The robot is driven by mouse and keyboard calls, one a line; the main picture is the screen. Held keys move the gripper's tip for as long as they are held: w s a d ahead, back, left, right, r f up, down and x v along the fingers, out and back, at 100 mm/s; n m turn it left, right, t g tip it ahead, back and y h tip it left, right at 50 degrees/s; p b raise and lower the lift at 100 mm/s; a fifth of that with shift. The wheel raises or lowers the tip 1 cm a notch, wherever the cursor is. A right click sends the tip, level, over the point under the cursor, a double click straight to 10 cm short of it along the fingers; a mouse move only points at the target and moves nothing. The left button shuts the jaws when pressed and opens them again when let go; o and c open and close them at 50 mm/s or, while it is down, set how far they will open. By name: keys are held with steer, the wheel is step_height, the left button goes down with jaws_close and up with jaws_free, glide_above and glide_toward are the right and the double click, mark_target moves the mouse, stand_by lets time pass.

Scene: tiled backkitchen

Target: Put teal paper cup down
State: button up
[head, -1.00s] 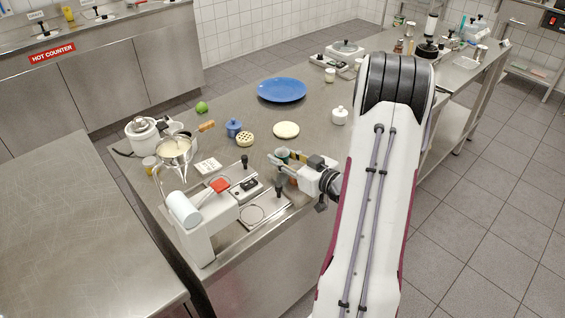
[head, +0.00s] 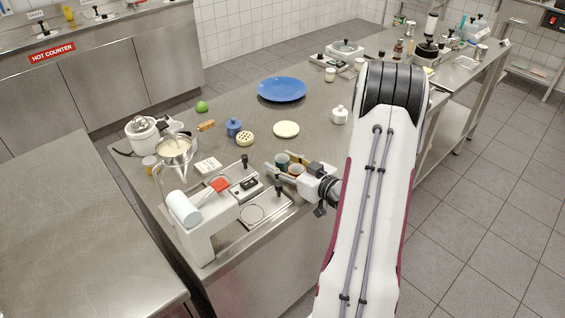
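The teal paper cup (head: 282,160) stands upright near the front edge of the steel counter (head: 325,146), seemingly resting on it. My gripper (head: 278,161) reaches in from the right, with one finger on the far side of the cup and one on the near side. The fingers look spread, with the cup between their tips; any slight contact is too small to tell. An orange-and-white cup (head: 296,170) shows just right of the teal cup, nearer my gripper's palm. The near finger hides the cups' lower parts.
A steel device with black levers (head: 247,187) stands close to the left of my gripper. A cream disc (head: 286,129), a white lidded jar (head: 339,116) and a blue plate (head: 282,90) lie farther back. Bare counter lies between the disc and the jar.

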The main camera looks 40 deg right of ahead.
mark_target(293, 165)
steer(key=shift+s, duration=0.15)
steer(key=shift+s+d+r, duration=0.1)
steer(key=shift+s+r, duration=0.2)
steer(key=shift+s, duration=0.55)
steer(key=shift+s+d+r, duration=0.1)
steer(key=shift+s+r, duration=0.2)
steer(key=shift+s, duration=0.55)
steer(key=shift+s+d+r, duration=0.1)
steer(key=shift+s+r, duration=0.2)
steer(key=shift+s, duration=0.55)
steer(key=shift+s+a+r, duration=0.1)
steer(key=shift+s+r, duration=0.1)
steer(key=shift+s, duration=0.85)
steer(key=shift+w, duration=0.1)
